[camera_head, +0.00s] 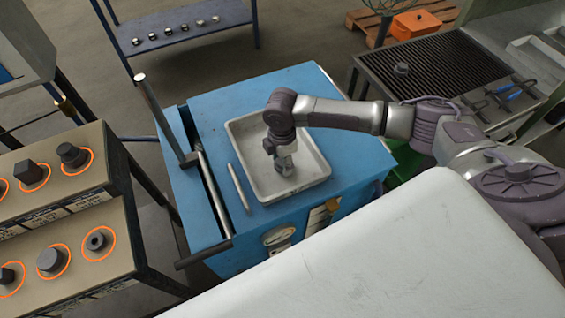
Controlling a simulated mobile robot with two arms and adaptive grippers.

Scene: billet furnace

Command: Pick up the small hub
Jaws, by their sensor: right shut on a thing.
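My right gripper (284,168) points down into the pale shallow tray (240,134) on the blue cart. It is shut on a small part just above or at the tray floor. The fingers hide most of that part, so I cannot make out its shape or confirm that it is the small hub. No other loose part shows in the tray. My left gripper is not in view.
The blue cart (215,105) carries a metal rod (238,188) beside the tray and a long bar handle at its left. A stepped rack (70,205) with dark parts in orange rings stands left. A dark grate (435,72) is at right. A white surface (400,245) fills the front.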

